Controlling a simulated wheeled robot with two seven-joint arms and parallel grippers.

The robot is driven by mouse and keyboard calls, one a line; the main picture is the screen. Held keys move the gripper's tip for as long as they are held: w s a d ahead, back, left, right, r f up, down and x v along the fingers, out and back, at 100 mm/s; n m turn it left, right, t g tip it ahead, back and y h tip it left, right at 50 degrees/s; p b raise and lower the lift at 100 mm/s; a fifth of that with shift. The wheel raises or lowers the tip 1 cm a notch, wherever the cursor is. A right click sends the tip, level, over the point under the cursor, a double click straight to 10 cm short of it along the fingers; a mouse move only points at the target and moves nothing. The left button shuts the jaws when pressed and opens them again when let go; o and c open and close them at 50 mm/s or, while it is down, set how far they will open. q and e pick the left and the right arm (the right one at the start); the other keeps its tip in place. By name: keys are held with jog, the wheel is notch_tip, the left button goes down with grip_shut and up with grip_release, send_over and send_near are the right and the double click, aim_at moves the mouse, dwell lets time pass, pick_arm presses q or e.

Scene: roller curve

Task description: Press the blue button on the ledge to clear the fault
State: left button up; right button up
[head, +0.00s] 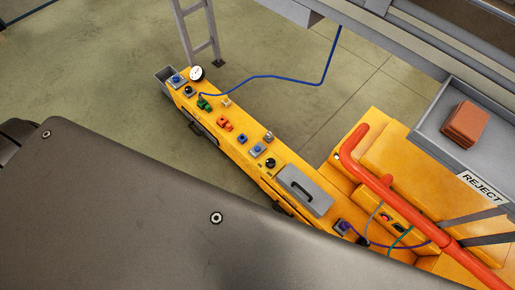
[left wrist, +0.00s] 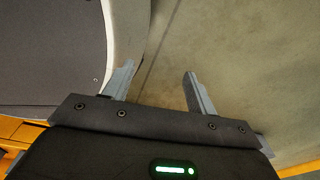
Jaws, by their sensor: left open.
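The yellow ledge (head: 232,152) runs diagonally through the head view, from the upper left to the lower middle. I cannot tell which is the fault button. My left gripper (left wrist: 158,88) is open and empty in the left wrist view, over bare floor. The head view shows neither gripper.
The ledge also carries a gauge (head: 197,73), green (head: 204,103) and orange (head: 224,123) parts, black knobs and a grey handled cover (head: 303,190). An orange pipe (head: 400,202) and a reject tray (head: 424,124) with brown blocks (head: 465,124) stand right. A blue cable (head: 270,77) hangs above.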

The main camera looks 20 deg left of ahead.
pick_arm(q)
grip_shut()
dwell(1.4)
